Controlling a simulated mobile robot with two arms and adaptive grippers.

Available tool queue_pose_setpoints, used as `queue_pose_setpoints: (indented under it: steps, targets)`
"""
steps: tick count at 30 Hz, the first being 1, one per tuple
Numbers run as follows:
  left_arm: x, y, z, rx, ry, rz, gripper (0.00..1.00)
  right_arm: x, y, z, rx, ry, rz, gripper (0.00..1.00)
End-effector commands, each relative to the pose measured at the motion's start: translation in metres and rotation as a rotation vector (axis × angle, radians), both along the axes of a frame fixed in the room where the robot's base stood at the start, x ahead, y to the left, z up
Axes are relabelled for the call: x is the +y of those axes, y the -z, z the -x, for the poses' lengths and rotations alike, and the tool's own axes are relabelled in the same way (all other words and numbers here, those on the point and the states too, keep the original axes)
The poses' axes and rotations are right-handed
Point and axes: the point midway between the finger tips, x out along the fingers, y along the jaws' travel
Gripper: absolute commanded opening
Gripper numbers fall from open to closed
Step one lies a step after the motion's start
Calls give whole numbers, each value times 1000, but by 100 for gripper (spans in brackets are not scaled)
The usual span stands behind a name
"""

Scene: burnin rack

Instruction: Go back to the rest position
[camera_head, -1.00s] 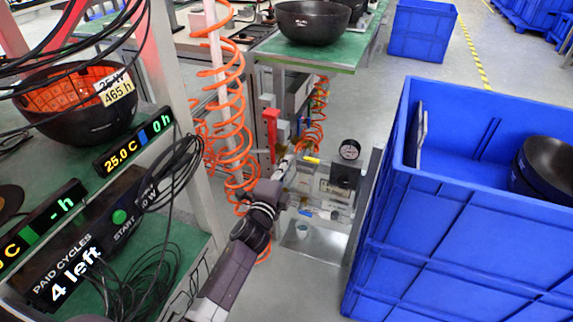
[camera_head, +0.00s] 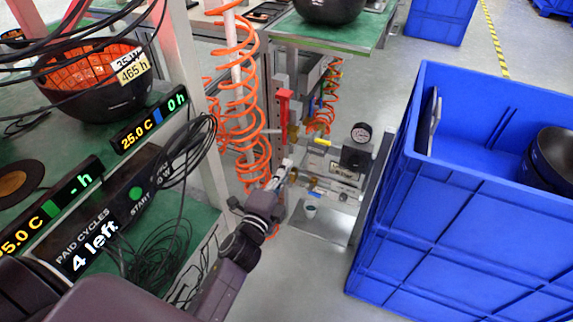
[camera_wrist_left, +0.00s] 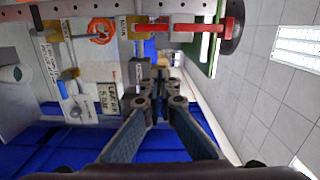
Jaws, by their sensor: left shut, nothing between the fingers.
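My left gripper (camera_head: 284,168) is at the end of the dark arm that comes in from the lower left. It is shut and empty, in the air beside the rack and in front of the orange coiled hose. In the left wrist view its fingers (camera_wrist_left: 160,82) meet near the middle with nothing between them. My right gripper is not in view.
The rack (camera_head: 205,225) with displays, cables and a black bowl (camera_head: 95,95) stands at left. A blue crate (camera_head: 450,230) holding a dark bowl stands at right.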

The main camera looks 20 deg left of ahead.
Motion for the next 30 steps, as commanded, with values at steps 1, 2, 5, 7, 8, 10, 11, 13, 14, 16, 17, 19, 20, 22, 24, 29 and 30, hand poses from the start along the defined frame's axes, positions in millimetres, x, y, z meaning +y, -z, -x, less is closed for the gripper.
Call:
queue_pose_setpoints:
  steps: [1, 2, 5, 7, 8, 10, 11, 13, 14, 16, 17, 19, 20, 22, 24, 29, 30]
  targets:
    - [0, 0, 0, 0, 0, 0, 0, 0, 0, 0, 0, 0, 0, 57]
    - [0, 0, 0, 0, 0, 0, 0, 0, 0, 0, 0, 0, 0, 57]
    - [0, 0, 0, 0, 0, 0, 0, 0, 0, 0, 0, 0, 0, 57]
    - [0, 0, 0, 0, 0, 0, 0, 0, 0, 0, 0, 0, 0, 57]
    - [0, 0, 0, 0, 0, 0, 0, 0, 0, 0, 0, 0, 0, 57]
    - [0, 0, 0, 0, 0, 0, 0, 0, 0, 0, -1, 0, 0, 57]
    - [0, 0, 0, 1, -1, 2, 0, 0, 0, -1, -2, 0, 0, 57]
    - [3, 1, 1, 10, -11, 17, 0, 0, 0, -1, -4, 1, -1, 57]
    - [5, 2, 3, 17, -18, 31, 0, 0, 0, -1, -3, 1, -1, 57]
    - [13, 7, 9, 50, -53, 87, 0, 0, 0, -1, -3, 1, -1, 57]
    - [17, 10, 13, 71, -73, 119, 0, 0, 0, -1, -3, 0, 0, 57]
    - [29, 18, 25, 128, -131, 222, 0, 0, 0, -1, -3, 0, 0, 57]
    - [34, 24, 32, 159, -161, 271, 0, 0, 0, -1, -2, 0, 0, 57]
    - [43, 37, 50, 234, -230, 395, 0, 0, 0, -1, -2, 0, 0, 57]
    - [47, 50, 71, 313, -296, 517, 0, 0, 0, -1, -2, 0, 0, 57]
    - [42, 80, 128, 508, -448, 776, 0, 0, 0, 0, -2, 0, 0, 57]
    - [38, 87, 144, 559, -485, 832, 0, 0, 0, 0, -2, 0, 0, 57]
